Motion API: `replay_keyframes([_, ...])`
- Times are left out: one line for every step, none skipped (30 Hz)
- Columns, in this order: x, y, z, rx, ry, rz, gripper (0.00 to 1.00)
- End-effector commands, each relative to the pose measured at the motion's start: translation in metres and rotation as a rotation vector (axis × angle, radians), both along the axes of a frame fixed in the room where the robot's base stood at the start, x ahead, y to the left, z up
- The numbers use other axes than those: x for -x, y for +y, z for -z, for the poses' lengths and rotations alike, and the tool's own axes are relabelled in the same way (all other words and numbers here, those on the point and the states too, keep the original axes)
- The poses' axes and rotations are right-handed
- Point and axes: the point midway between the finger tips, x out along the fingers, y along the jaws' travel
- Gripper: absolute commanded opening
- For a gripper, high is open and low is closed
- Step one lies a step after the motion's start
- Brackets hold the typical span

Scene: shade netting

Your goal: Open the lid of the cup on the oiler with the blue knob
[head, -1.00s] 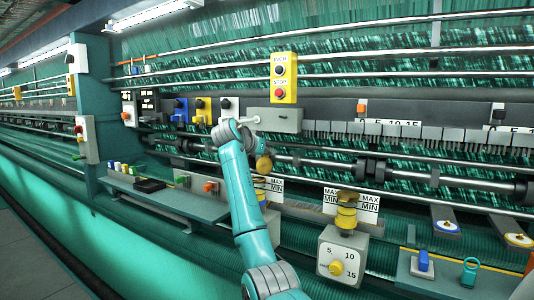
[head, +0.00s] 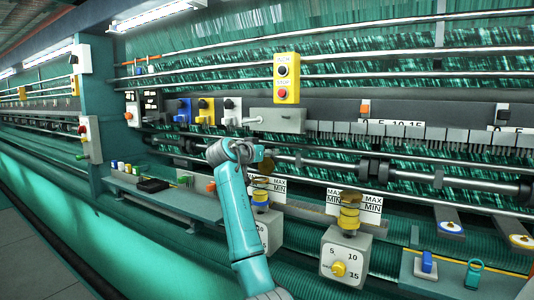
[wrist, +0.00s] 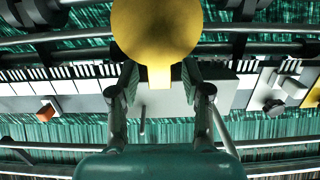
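The left oiler (head: 267,226) is partly covered by my arm in the head view. A blue band shows under its yellow cup (head: 261,184); its dial knob is hidden. A round gold lid (head: 266,165) stands tilted up above that cup. The wrist view shows a yellow disc, apparently this lid (wrist: 157,28), with a narrow tab pointing down between my fingers. My gripper (wrist: 160,78) has its fingers apart on either side of the tab, with gaps visible. In the head view my wrist is just left of the lid and hides the fingers.
A second oiler (head: 345,252) with a yellow knob stands to the right, its lid lying flat. MAX/MIN plates stand behind both cups. Metal rails and a grey switch box (head: 277,121) lie above. A shelf (head: 180,203) with small coloured items extends left.

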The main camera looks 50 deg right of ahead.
Motion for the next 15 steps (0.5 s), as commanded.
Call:
replay_keyframes([0.000,0.000,0.000,0.000,0.000,0.000,0.48])
replay_keyframes([0.000,0.000,0.000,0.000,0.000,0.000,0.48])
replay_keyframes([0.000,0.000,0.000,0.000,0.000,0.000,0.48])
replay_keyframes([0.000,0.000,0.000,0.000,0.000,0.000,0.48])
replay_keyframes([0.000,0.000,0.000,0.000,0.000,0.000,0.48])
replay_keyframes([0.000,0.001,0.000,0.000,0.000,0.000,0.48])
replay_keyframes([0.000,0.003,0.000,0.000,0.000,-0.001,0.48])
replay_keyframes([0.000,0.004,-0.001,0.000,-0.001,-0.001,0.48])
replay_keyframes([0.000,0.008,-0.001,0.000,-0.001,-0.001,0.48])
replay_keyframes([0.000,0.011,-0.002,0.000,-0.001,-0.002,0.48])
replay_keyframes([0.000,0.015,-0.002,0.000,-0.001,-0.002,0.48])
replay_keyframes([0.001,0.021,-0.003,0.000,0.000,-0.002,0.48])
replay_keyframes([0.001,0.026,-0.004,0.001,0.000,-0.002,0.48])
replay_keyframes([0.002,0.032,-0.004,0.000,0.000,-0.002,0.48])
replay_keyframes([0.002,0.040,-0.005,0.000,-0.001,-0.003,0.48])
